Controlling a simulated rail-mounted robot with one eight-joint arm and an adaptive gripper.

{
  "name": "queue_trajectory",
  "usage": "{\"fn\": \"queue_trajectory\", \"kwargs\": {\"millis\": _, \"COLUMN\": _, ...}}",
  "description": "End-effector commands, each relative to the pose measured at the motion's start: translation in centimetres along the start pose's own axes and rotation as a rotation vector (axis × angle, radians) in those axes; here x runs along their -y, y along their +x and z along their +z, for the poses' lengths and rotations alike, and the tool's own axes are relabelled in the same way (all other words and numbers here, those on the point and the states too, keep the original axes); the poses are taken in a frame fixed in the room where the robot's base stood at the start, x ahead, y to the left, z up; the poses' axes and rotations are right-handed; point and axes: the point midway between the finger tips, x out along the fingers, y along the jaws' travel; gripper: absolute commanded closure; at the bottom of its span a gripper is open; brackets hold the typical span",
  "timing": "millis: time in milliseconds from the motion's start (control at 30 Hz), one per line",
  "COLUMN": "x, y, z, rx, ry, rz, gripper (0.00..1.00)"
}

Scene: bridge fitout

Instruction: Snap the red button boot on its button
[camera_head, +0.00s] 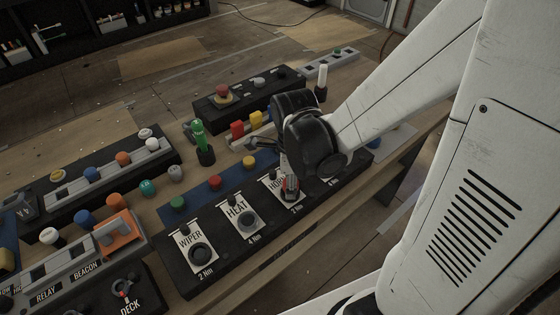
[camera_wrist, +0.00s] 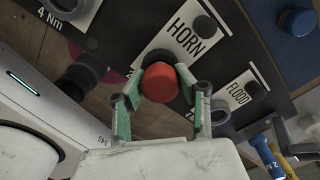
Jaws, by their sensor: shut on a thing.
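The red button boot (camera_wrist: 160,82) is between the two green-padded fingers of my gripper (camera_wrist: 160,95), which is shut on it. In the wrist view it covers part of a dark round button mount beside the HORN label (camera_wrist: 193,38). In the head view the boot (camera_head: 291,183) shows as a small red patch at the end of my gripper (camera_head: 290,191), over the HORN plate (camera_head: 271,187) of the black panel. I cannot tell whether the boot touches the button or is seated, since the boot and fingers hide the contact.
WIPER (camera_head: 190,240) and HEAT (camera_head: 237,208) plates lie left of HORN, and FLOOD (camera_wrist: 240,91) shows beside it in the wrist view. Colored caps stand on a blue strip (camera_head: 215,188) behind the panel. A green-handled tool (camera_head: 202,140) stands upright nearby.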

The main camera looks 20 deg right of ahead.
Motion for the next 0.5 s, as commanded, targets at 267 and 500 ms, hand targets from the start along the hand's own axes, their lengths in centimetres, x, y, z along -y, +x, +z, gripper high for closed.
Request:
{"fn": "queue_trajectory", "kwargs": {"millis": 267, "x": 0.0, "y": 0.28, "z": 0.0, "rx": 0.0, "ry": 0.0, "rz": 0.0, "gripper": 0.87}}
{"fn": "queue_trajectory", "kwargs": {"millis": 500, "x": 0.0, "y": 0.61, "z": 0.0, "rx": 0.0, "ry": 0.0, "rz": 0.0, "gripper": 0.87}}
